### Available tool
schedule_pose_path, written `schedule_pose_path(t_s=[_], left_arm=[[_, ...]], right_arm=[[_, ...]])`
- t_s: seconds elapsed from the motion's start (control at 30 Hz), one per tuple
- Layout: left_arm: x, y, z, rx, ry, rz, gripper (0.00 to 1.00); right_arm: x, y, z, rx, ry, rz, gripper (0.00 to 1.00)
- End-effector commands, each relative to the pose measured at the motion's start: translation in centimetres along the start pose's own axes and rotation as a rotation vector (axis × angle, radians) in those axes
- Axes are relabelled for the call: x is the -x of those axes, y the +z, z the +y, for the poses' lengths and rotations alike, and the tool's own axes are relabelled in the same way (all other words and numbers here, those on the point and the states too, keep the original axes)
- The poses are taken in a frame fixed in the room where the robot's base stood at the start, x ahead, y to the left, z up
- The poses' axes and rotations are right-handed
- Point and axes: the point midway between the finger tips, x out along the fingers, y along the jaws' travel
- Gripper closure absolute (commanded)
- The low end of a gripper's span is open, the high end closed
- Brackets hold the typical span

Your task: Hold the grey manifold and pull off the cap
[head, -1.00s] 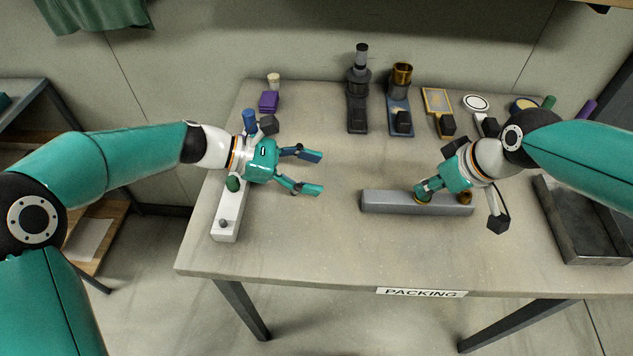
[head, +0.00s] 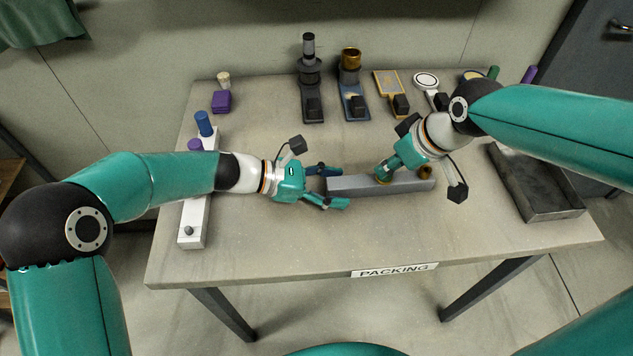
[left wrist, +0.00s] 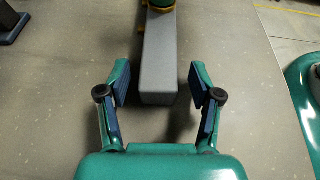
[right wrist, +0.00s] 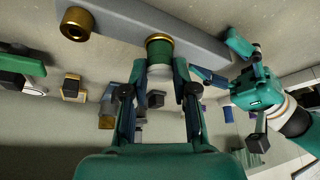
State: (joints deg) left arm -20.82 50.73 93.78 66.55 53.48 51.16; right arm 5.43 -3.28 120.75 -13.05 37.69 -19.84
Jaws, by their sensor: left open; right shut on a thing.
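The grey manifold (head: 410,183) is a long bar lying on the table. It also shows in the left wrist view (left wrist: 159,60) and the right wrist view (right wrist: 205,38). A brass fitting (head: 425,172) stands near its right end. My left gripper (head: 334,187) is open, with its fingers on either side of the manifold's left end. In the left wrist view a gap shows beside each finger. My right gripper (head: 384,172) is shut on the green cap (right wrist: 159,48), which has a brass ring and sits at the manifold. The fingers partly hide the cap.
A white block (head: 193,222) with blue and purple caps stands at the left, partly behind my left arm. Several fixtures line the back edge, including a dark stand (head: 312,90). A dark tray (head: 545,208) lies at the right. The table front is clear.

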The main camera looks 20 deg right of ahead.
Motion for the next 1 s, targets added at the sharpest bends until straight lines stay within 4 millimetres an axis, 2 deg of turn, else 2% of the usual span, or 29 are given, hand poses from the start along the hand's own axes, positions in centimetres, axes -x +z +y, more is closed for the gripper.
schedule_pose_path(t_s=[0.37,0.77,0.8,0.83,1.0], left_arm=[[-0.57,0.01,0.01,-0.001,0.001,0.000,0.35],[-0.55,0.00,-0.01,-0.001,0.000,0.000,1.00],[-0.55,0.00,-0.01,0.000,0.000,0.000,1.00],[-0.55,0.00,-0.01,-0.001,0.000,0.000,0.67],[-0.55,0.01,-0.03,-0.001,-0.001,0.000,0.95]], right_arm=[[-0.04,0.08,0.00,0.000,0.000,-0.002,1.00],[-0.05,0.07,0.00,0.000,0.000,-0.002,1.00],[-0.05,0.07,0.00,0.000,0.000,-0.002,1.00],[-0.05,0.07,0.00,0.000,0.000,-0.002,1.00],[-0.05,0.07,0.01,0.000,0.000,-0.002,1.00]])
